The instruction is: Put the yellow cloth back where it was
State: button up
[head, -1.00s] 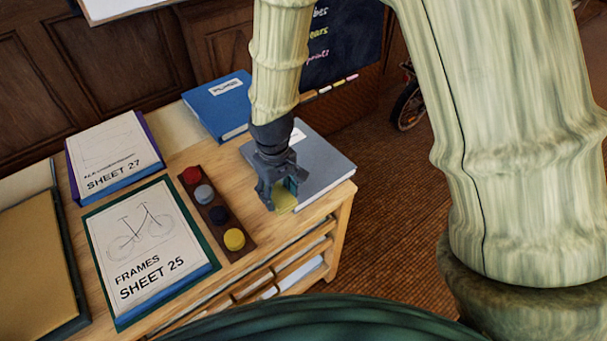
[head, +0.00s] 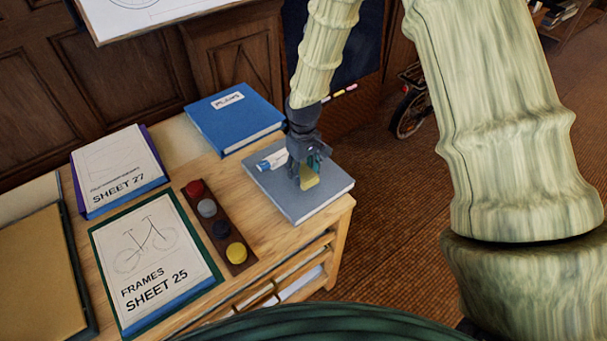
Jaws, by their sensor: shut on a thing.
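The yellow cloth (head: 310,181) is a small yellow piece that shows between and below the fingers of my gripper (head: 307,180). My gripper is shut on it and points down over the grey book (head: 322,196) at the right end of the wooden cabinet top. I cannot tell whether the cloth touches the book's cover. The fingers and wrist hide part of the cloth and part of the book. A white label with a blue mark (head: 272,161) shows on the book, left of my gripper.
A dark strip with red, grey, dark and yellow round pieces (head: 222,232) lies left of the grey book. A blue book (head: 235,120) lies behind. Sheet 27 (head: 115,172) and Sheet 25 (head: 152,262) stacks lie left. Bare wood (head: 262,215) shows between strip and grey book.

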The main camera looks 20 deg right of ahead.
aim_at(304, 172)
jog(key=shift+f+p, duration=0.7)
jog(key=shift+f, duration=1.05)
jog(key=shift+f, duration=0.15)
jog(key=o, duration=1)
jog(key=shift+c, duration=0.2)
jog(key=shift+r+b, duration=1.55)
jog(key=shift+r, duration=4.65)
